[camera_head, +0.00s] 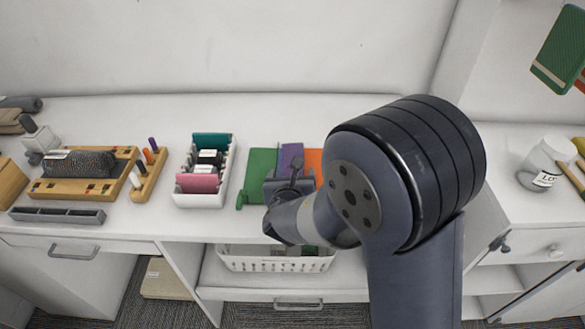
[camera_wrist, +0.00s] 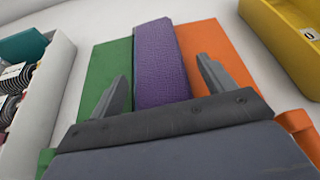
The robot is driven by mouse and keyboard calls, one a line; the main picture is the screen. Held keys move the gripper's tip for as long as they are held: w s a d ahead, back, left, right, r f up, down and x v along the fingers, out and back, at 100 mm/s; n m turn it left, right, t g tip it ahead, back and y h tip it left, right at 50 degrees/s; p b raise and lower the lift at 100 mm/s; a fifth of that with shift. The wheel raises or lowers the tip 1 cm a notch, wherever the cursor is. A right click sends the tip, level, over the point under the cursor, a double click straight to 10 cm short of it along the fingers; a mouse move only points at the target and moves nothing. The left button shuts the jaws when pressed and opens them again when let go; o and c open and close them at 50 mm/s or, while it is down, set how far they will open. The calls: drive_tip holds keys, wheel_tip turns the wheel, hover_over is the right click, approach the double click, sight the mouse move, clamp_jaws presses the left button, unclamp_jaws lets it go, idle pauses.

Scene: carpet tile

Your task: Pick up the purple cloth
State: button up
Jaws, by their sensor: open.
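The purple cloth (camera_wrist: 162,62) is a long textured strip between a green piece and an orange piece in the wrist view. In the head view the purple cloth (camera_head: 290,156) shows just beyond my gripper on the white counter. My gripper (camera_wrist: 163,85) is open, one finger on each side of the purple strip. The left finger is over the green piece (camera_wrist: 105,72) and the right finger is over the orange piece (camera_wrist: 207,48). The near end of the cloth is hidden behind the gripper body. I cannot tell whether the fingers touch anything.
A white bin (camera_head: 209,199) with teal, black and pink items stands to the left. A yellow container (camera_wrist: 285,42) is at the right in the wrist view. A white basket (camera_head: 277,264) sits on the shelf below. Wooden trays (camera_head: 75,192) are further left. The counter behind the cloths is clear.

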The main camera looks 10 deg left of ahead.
drive_tip(key=shift+x, duration=0.8)
drive_tip(key=c, duration=1.1)
